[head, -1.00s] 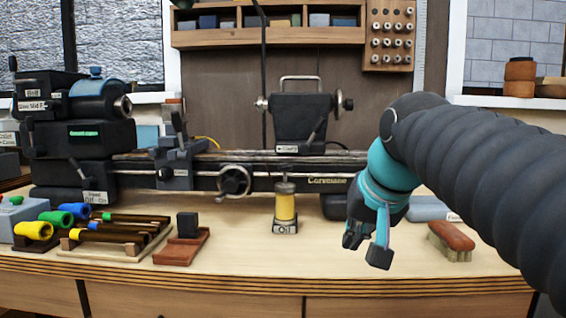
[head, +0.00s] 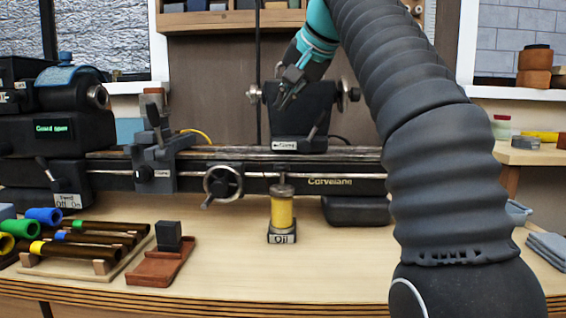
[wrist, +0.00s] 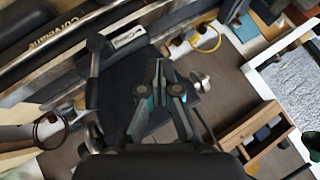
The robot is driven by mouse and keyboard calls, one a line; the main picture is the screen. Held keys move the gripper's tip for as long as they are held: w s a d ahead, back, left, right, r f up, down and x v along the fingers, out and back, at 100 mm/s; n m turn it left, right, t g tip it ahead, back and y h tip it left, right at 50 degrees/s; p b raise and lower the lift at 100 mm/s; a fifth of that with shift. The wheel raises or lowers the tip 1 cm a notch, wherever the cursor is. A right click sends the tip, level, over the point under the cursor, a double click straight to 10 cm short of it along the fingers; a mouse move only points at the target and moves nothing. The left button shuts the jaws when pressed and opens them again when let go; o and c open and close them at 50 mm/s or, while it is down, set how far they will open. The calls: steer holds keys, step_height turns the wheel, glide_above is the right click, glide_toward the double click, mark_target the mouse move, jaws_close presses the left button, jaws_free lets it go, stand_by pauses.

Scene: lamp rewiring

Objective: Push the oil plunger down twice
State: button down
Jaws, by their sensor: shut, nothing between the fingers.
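The oil pump (head: 282,211) is a yellow cylinder with a label reading "Oil" and a grey plunger (head: 282,189) on top. It stands upright on the bench in front of the lathe bed. My gripper (head: 284,96) is raised above and behind it, in front of the black tailstock (head: 300,122). In the wrist view my gripper (wrist: 160,68) has its fingers together and empty, over the dark tailstock (wrist: 122,80). Nothing touches the plunger. The oil pump cannot be made out in the wrist view.
The lathe bed (head: 335,172) with its handwheel (head: 222,182) runs behind the oil pump. A red-brown stand (head: 160,266) and a rack of dark tubes (head: 85,250) lie to the left. My arm covers the right side. The bench (head: 330,265) around the pump is clear.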

mark_target(284, 165)
steer(key=shift+s+a, duration=0.1)
steer(key=shift+a, duration=0.05)
steer(key=shift+f+b, duration=1.7)
steer(key=shift+f, duration=2.65)
steer(key=shift+f, duration=0.1)
steer(key=shift+f, duration=0.35)
steer(key=shift+f+b, duration=1.05)
steer(key=shift+f, duration=0.25)
steer(key=shift+r, duration=0.1)
steer(key=shift+r+p, duration=1.65)
steer(key=shift+p, duration=0.3)
